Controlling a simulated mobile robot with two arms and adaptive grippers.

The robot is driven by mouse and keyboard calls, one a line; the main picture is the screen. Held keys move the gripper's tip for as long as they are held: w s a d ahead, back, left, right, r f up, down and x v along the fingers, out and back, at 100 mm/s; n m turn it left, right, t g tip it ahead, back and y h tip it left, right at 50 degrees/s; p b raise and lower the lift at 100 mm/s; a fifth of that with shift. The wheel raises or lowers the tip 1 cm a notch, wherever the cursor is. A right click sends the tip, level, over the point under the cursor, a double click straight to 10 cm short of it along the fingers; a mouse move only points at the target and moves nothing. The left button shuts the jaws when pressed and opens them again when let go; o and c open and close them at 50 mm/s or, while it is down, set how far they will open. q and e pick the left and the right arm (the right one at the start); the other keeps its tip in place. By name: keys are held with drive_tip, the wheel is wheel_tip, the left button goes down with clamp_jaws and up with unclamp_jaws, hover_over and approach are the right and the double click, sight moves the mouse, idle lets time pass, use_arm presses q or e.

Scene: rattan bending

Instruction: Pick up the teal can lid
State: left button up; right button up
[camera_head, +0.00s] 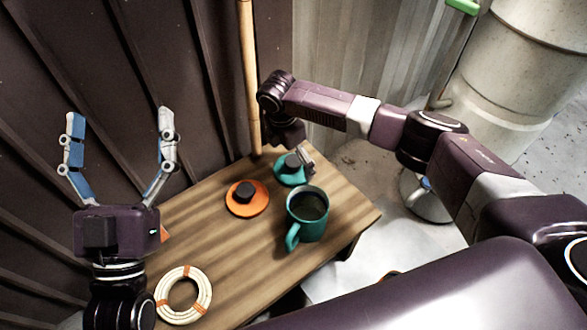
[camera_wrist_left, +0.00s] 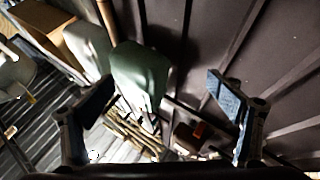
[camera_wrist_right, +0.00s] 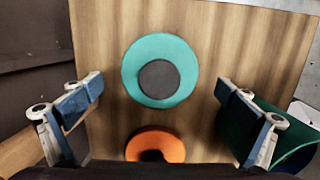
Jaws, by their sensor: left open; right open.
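The teal can lid (camera_head: 284,174) is a flat disc with a dark round knob, lying on the wooden table near its back edge. In the right wrist view the whole teal lid (camera_wrist_right: 134,62) shows, between and beyond my open fingers. My right gripper (camera_wrist_right: 157,100) is open and empty above the table, pointing down at the lid; in the head view its finger (camera_head: 307,160) partly covers the lid. I cannot tell the exact height. My left gripper (camera_head: 118,140) is open and empty, raised at the left, away from the lid; its fingers also show in the left wrist view (camera_wrist_left: 165,105).
An orange lid (camera_head: 262,204) with a dark knob lies left of the teal lid. A teal can (camera_head: 292,225) with a handle and dark contents stands close in front of it. A rattan coil (camera_head: 207,295) lies at the front left. A bamboo pole (camera_head: 248,80) stands behind.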

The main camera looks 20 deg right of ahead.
wheel_tip(320, 180, down, 2)
drive_tip(key=shift+d+f+b, duration=0.15)
drive_tip(key=shift+b, duration=0.25)
use_arm(q)
drive_tip(key=s+r+t, duration=0.2)
drive_tip(key=r, duration=0.1)
drive_tip(key=s+r+h, duration=0.1)
drive_tip(key=shift+s+a+r+t, duration=0.2)
drive_tip(key=shift+s+a+t, duration=0.05)
drive_tip(key=shift+s+t, duration=0.15)
